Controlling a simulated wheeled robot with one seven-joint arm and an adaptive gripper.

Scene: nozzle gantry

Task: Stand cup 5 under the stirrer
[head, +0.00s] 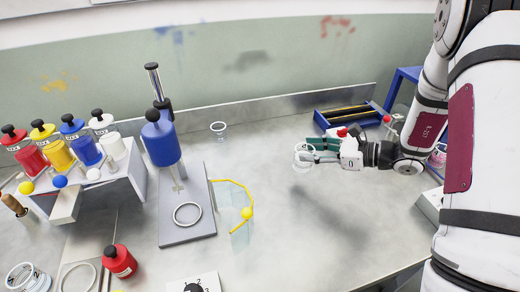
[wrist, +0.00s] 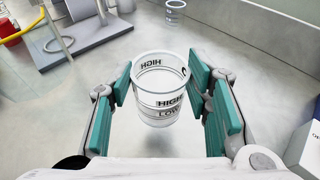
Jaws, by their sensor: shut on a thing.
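My gripper (head: 316,150) is shut on a clear cup (head: 301,161) with HIGH and LOW marks. In the wrist view the cup (wrist: 158,100) is upright between the teal finger pads; its number is not readable, and I cannot tell how far it is above the bench. The stirrer (head: 162,142) has a blue body on a post, with a thin shaft pointing down over a grey base plate (head: 189,233). A ring (head: 187,214) lies on that plate, with no cup in it. The stirrer base also shows in the wrist view (wrist: 110,32), top left.
Another clear cup (head: 218,127) stands behind. A dispenser rack (head: 118,180) with coloured bottles and a red bottle (head: 119,261) are left. A blue tray (head: 350,113) is behind my gripper.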

